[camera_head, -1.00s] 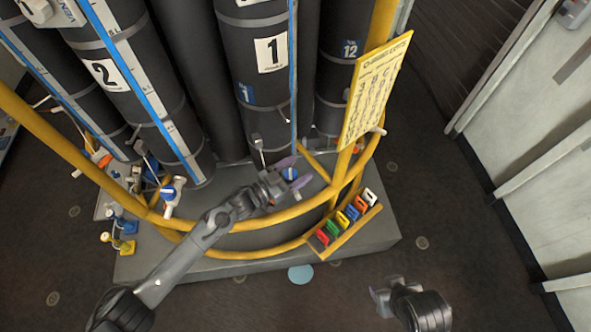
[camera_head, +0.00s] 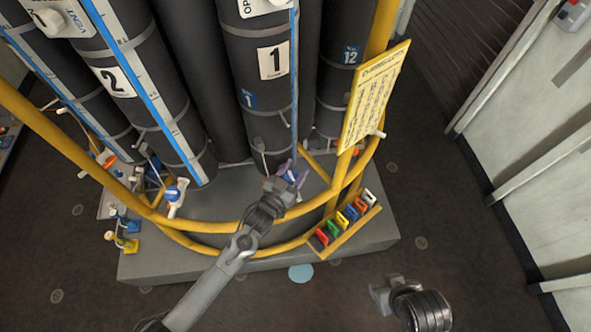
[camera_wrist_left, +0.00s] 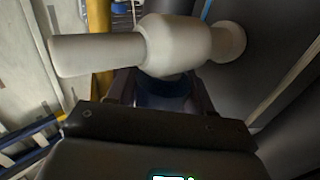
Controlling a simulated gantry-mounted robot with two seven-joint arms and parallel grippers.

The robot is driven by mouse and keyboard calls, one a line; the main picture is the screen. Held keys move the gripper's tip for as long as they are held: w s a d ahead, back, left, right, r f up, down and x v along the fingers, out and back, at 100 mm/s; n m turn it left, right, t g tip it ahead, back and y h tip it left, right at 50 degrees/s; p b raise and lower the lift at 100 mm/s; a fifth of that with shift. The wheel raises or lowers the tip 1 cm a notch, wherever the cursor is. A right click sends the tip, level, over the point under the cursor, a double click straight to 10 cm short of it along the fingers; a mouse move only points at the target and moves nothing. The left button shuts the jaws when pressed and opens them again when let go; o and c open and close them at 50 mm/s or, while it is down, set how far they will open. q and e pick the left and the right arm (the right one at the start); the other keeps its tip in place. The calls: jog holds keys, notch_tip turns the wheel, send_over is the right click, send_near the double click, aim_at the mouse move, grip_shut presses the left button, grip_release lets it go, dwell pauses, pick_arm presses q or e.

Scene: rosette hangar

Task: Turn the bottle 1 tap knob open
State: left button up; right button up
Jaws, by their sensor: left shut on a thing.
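Bottle 1 (camera_head: 268,122) is a tall black cylinder with a white "1" label, in the upper middle of the head view. Its tap, with a blue knob (camera_head: 291,175), is low at the bottle's foot. My left gripper (camera_head: 289,179) is there, shut on the knob. In the left wrist view the pale tap body (camera_wrist_left: 175,45) crosses the picture and joins the dark bottle at right. The blue knob (camera_wrist_left: 165,90) shows darkly below it, between my fingers and partly hidden. My right gripper (camera_head: 380,296) is at the lower right, away from everything; its jaws are unclear.
A curved yellow rail (camera_head: 225,226) runs in front of the bottles, with my left arm reaching over it. A yellow sign (camera_head: 372,98) and a rack of coloured tags (camera_head: 350,217) are to the right. Bottle 2 (camera_head: 150,95) stands to the left. Floor at right is clear.

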pick_arm(q)
jog(key=o, duration=1)
jog(key=shift+c, duration=0.2)
jog(key=v, duration=1)
jog(key=shift+s+a+b, duration=0.15)
jog(key=shift+s+b, duration=0.2)
